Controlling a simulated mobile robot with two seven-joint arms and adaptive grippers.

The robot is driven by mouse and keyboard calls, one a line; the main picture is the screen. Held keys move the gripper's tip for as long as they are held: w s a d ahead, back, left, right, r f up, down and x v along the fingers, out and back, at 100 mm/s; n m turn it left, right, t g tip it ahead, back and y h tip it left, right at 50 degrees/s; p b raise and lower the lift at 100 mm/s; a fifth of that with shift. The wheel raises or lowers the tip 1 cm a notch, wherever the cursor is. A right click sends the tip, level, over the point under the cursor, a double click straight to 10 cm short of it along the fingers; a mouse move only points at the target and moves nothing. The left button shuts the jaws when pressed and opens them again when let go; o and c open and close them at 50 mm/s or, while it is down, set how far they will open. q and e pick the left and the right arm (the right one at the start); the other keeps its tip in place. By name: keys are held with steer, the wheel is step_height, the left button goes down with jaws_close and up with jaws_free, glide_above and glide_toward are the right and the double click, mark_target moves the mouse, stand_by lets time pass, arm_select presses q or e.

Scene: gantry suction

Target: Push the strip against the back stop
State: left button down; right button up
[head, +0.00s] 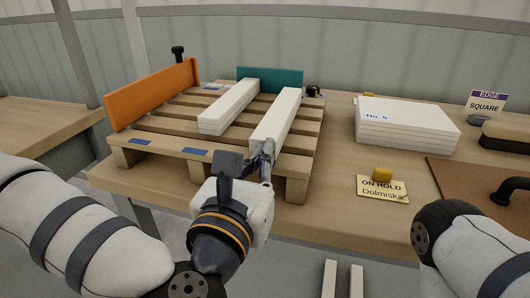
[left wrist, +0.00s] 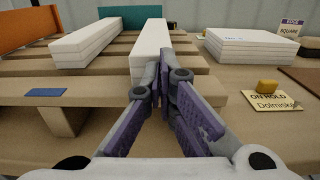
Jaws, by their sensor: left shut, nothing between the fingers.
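A white strip (head: 276,118) lies lengthwise on the right side of a slatted wooden pallet (head: 170,145). Its far end is near the teal back stop (head: 272,73); I cannot tell whether they touch. The strip also shows in the left wrist view (left wrist: 151,36). My left gripper (head: 268,148) is shut and empty at the strip's near end. In the left wrist view the closed fingertips (left wrist: 165,58) overlap that end, so contact is unclear. A second white strip, seemingly a stack (head: 229,107), lies to the left. My right gripper is out of view.
An orange board (head: 153,93) stands along the pallet's left side. Blue marks (head: 195,151) are on the front slat. Right of the pallet are a stack of white boards (head: 405,124), an "ON HOLD" card (head: 382,190) and an "EDGE SQUARE" sign (head: 486,102).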

mark_target(271, 133)
arm_select(q)
steer(key=shift+w, duration=0.1)
steer(key=shift+r, duration=0.1)
steer(key=x, duration=0.5)
steer(key=shift+w+d, duration=0.1)
steer(key=shift+r, duration=0.1)
stand_by(0.4)
